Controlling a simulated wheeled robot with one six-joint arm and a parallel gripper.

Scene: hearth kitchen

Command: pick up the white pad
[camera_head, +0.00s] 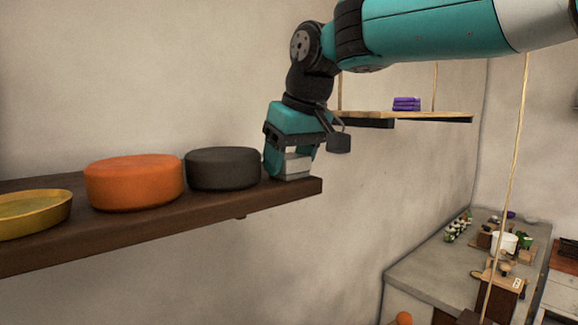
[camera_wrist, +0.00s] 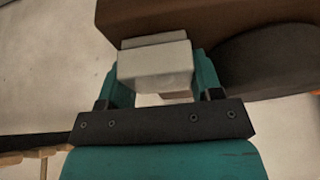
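The white pad (camera_head: 295,166) is a small pale block at the right end of the dark wooden shelf (camera_head: 262,198). My gripper (camera_head: 294,162) points down over it, with one teal finger on each side. In the wrist view the pad (camera_wrist: 156,62) fills the space between the fingers (camera_wrist: 158,78), and I see no gap at either side. The gripper looks shut on the pad. The pad's underside is at or very near the shelf top; I cannot tell whether it touches. A thinner pale layer shows along its far edge in the wrist view.
A dark grey round cushion-like thing (camera_head: 222,168) stands just left of my gripper. An orange one (camera_head: 134,182) and a yellow dish (camera_head: 35,211) are farther left. A hanging shelf with purple items (camera_head: 406,104) is behind. A cluttered counter (camera_head: 425,272) is lower right.

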